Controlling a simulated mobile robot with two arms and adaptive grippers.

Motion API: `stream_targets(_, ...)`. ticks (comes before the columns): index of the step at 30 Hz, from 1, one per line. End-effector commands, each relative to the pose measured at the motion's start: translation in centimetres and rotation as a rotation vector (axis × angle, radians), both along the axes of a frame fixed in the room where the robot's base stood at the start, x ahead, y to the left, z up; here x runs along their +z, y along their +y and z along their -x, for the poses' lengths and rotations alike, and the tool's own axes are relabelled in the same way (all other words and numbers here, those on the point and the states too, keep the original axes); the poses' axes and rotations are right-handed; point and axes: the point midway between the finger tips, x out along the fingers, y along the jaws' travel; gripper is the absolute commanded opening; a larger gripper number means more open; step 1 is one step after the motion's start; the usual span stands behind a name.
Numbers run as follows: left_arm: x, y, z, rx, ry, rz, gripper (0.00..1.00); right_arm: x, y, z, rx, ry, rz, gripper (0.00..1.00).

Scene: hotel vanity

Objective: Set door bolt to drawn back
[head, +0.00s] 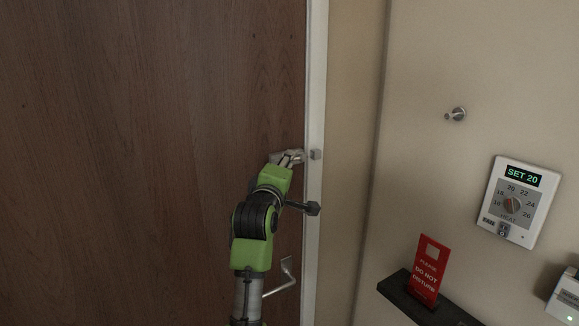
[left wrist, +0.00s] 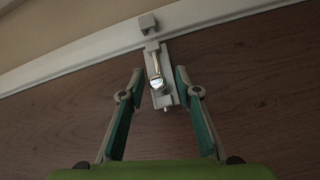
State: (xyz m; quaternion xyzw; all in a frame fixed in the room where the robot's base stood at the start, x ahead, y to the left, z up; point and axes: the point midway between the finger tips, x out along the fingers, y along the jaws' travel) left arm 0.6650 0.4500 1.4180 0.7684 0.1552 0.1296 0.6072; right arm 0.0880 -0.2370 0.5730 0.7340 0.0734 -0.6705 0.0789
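The door bolt (left wrist: 156,82) is a small metal bolt with a shiny knob on a pale plate, mounted on the brown wooden door (head: 150,150) near its right edge. Its keeper (head: 316,154) is a small grey block on the white door frame; it also shows in the left wrist view (left wrist: 148,24). The bar's end appears close to the keeper, with a small gap visible. My left gripper (left wrist: 158,76) is open, with one finger on each side of the bolt, apart from the knob. In the head view my left gripper (head: 288,157) largely hides the bolt. My right gripper is out of view.
The white door frame (head: 314,100) runs beside the gripper. To the right are a wall hook (head: 457,114), a thermostat (head: 513,201), and a red sign (head: 428,270) on a dark shelf (head: 396,290).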

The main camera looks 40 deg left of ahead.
Motion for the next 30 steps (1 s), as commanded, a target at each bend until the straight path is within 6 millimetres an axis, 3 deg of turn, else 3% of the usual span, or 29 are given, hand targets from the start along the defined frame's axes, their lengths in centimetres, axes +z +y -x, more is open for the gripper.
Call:
stream_targets(11, 0.0, -0.4, 0.5, -0.002, -0.002, 0.0, 0.3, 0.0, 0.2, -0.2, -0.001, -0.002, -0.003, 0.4)
stream_targets(24, -0.1, -3.3, 7.9, -0.001, -0.001, 0.002, 0.3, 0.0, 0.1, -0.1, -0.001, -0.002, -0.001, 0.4)
stream_targets(30, -0.1, -4.3, 10.4, 0.0, -0.003, 0.002, 0.3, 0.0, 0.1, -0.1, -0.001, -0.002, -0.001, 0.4)
